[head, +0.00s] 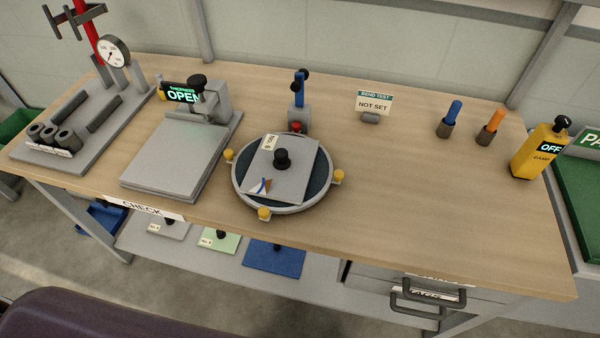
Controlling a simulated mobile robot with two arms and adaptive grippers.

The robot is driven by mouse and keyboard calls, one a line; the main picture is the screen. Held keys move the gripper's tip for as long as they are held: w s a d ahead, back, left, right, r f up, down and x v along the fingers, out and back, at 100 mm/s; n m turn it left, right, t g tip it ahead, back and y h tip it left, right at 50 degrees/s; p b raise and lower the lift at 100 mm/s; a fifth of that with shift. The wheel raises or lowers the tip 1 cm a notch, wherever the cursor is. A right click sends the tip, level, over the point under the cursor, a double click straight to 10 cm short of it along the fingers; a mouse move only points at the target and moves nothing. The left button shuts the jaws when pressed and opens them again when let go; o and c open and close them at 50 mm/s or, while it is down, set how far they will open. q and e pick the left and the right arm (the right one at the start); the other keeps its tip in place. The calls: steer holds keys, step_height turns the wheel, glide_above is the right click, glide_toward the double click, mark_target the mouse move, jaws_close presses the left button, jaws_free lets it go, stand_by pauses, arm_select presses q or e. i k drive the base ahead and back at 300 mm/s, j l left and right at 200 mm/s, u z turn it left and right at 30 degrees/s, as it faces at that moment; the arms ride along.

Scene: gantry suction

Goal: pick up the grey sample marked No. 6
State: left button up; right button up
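A grey square sample (298,178) with a black knob lies on a round dark turntable (240,192) at the middle of the bench. It has a small cream tag near its far left corner and a brown and blue mark near its front left corner. Another grey sample (170,230) with a dark knob and a pale tag lies on the lower shelf, partly hidden by the bench edge. Both tags are too small to read surely, so I cannot tell which one is No. 6. Neither of my grippers is in view.
A green sample (219,239) and a blue one (274,258) lie on the lower shelf (315,284). A flat grey press (172,158) with an OPEN display stands left of the turntable. The bench's right front (440,220) is clear.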

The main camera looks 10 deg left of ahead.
mark_target(280, 168)
steer(key=k+l, duration=0.1)
steer(key=l, duration=0.3)
steer(key=k+l, duration=0.1)
steer(key=l, duration=0.3)
steer(key=k+l, duration=0.1)
steer(key=l, duration=0.3)
